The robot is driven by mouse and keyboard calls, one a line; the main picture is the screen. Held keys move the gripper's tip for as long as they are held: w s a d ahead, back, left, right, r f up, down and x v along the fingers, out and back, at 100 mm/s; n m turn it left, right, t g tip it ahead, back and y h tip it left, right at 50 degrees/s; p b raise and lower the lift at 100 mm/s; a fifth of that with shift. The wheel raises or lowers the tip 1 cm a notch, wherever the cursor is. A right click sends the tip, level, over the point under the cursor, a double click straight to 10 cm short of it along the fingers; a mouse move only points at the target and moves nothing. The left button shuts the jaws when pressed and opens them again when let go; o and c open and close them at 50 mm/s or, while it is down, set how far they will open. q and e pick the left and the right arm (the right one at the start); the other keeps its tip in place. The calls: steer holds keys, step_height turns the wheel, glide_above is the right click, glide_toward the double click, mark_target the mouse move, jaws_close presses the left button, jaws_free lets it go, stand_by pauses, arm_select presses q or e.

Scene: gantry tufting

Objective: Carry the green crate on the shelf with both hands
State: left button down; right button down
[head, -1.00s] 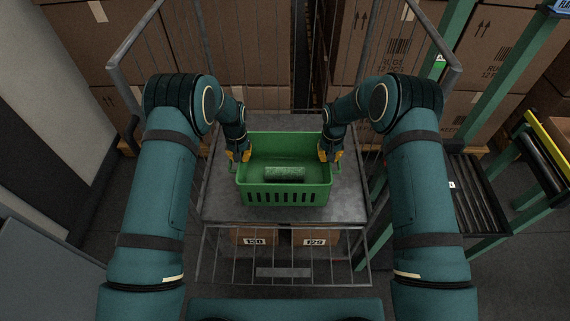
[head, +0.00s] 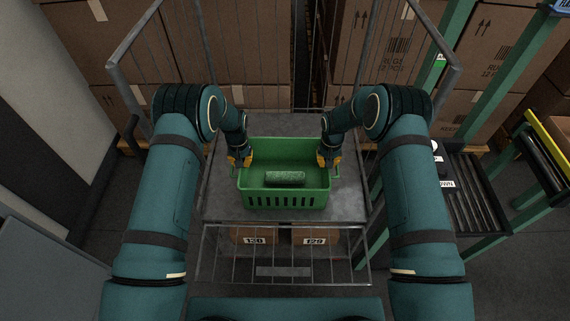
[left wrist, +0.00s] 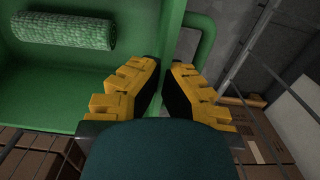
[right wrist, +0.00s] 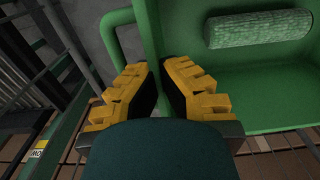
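The green crate (head: 285,200) is in the middle of the head view, at the grey shelf (head: 222,205) of the wire cage. I cannot tell whether its base touches the shelf. A green textured roll (head: 285,178) lies in it. My left gripper (head: 239,163) is at the crate's left side, its yellow fingers on either side of the wall (left wrist: 173,30), inside the handle loop. My right gripper (head: 330,161) is placed likewise on the right wall (right wrist: 148,30). Both appear shut on the crate. The roll shows in both wrist views (left wrist: 68,32) (right wrist: 258,28).
Wire cage sides (head: 135,45) rise left and right. A low wire gate (head: 285,282) is in front, with boxes labelled 130 (head: 253,241) and 129 (head: 314,241) under the shelf. Cartons (head: 480,60) stand behind. A roller conveyor (head: 475,195) is at the right.

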arm_select(q)
steer(key=shift+f, duration=0.2)
arm_select(e)
steer(key=shift+f, duration=0.2)
arm_select(q)
steer(key=c, duration=1.5)
jaws_free()
steer(key=shift+f, duration=0.15)
steer(key=shift+c, duration=0.2)
arm_select(e)
steer(key=c, duration=1.5)
jaws_free()
steer(key=shift+f, duration=0.1)
steer(key=shift+c, duration=0.2)
arm_select(q)
steer(key=o, duration=0.4)
arm_select(e)
steer(key=o, duration=0.4)
arm_select(q)
step_height(320, 180, up, 12)
arm_select(e)
step_height(320, 180, up, 12)
arm_select(q)
steer(key=shift+s, duration=0.1)
